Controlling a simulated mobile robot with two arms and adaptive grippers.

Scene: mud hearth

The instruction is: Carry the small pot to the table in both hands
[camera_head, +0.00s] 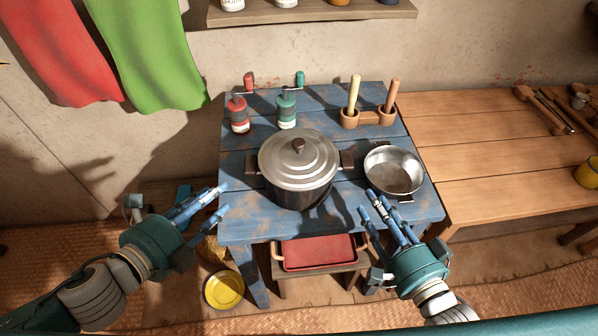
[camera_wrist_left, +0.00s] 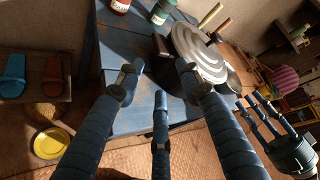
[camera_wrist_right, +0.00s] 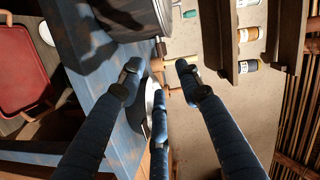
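A dark pot with a shiny stepped metal lid and brown side handles (camera_head: 300,190) stands upright on the blue worn table (camera_head: 240,228). Its lid also shows in the left wrist view (camera_wrist_left: 195,50). A shallow open metal pan (camera_head: 393,172) sits to its right; I cannot tell from size alone which is the small pot. My left gripper (camera_head: 222,200) is open and empty at the table's left front corner, left of the lidded pot. My right gripper (camera_head: 370,208) is open and empty at the front edge, just below the pan. Neither gripper visibly touches a pot.
A wooden bench (camera_head: 480,150) adjoins on the right. A red tray (camera_head: 318,252) lies on a low stool in front; a yellow bowl (camera_head: 224,289) is on the floor.

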